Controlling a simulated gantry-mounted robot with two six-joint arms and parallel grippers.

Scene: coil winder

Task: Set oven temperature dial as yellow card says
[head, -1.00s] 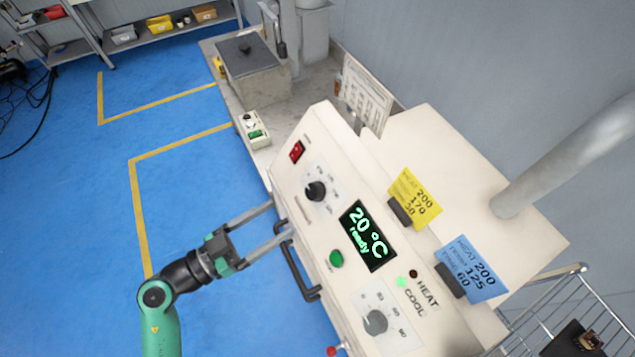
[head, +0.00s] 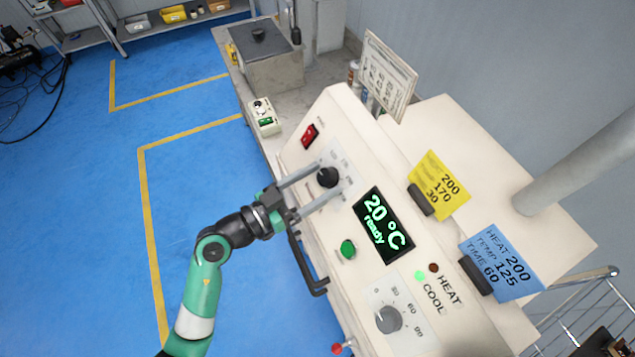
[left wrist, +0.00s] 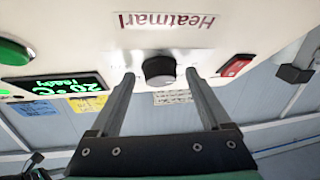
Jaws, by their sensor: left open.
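The black temperature dial (head: 327,177) is on the left part of the cream oven panel. My left gripper (head: 328,178) is open, with one finger on each side of the dial; the dial also shows between the fingers in the left wrist view (left wrist: 159,70). I cannot tell whether the fingers touch it. The yellow card (head: 440,186) stands on top of the oven in a dark holder and reads 200, 170, 30. The green display (head: 384,225) reads 20 °C ready. My right gripper is not in view.
A red switch (head: 310,136) and a green button (head: 348,249) flank the dial. A grey dial (head: 389,320) sits at the panel's lower end. A blue card (head: 502,262) stands beside the yellow one. A black handle (head: 307,268) juts out below the gripper.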

